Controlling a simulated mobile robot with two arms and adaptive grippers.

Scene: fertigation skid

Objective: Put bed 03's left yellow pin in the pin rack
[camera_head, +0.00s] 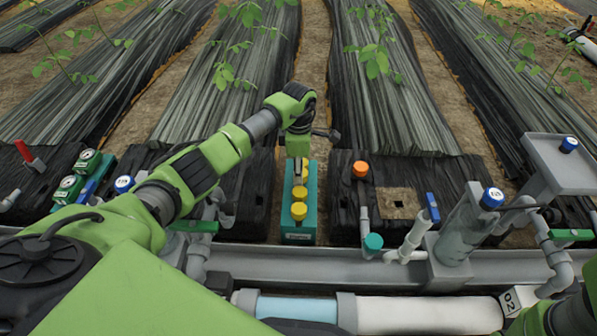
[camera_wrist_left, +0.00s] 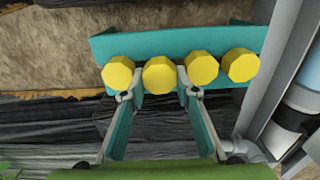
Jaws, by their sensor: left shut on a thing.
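A teal pin rack (camera_head: 309,225) with a small label stands upright near the middle of the head view. Yellow pins (camera_head: 299,211) show in it. In the left wrist view the teal rack (camera_wrist_left: 215,38) carries a row of several yellow pins. My left gripper (camera_head: 298,178) is over the rack's far part and hides some of it. Its fingers (camera_wrist_left: 157,95) are on either side of one yellow pin (camera_wrist_left: 159,75), second from the left in the row. I cannot tell how deep this pin sits. My right gripper is out of view.
Right of the rack is a black bed end with an orange knob (camera_head: 360,169) and a blue valve (camera_head: 432,207). A grey rail (camera_head: 320,262) and pipes run in front. Green-capped gauges (camera_head: 71,187) are at left.

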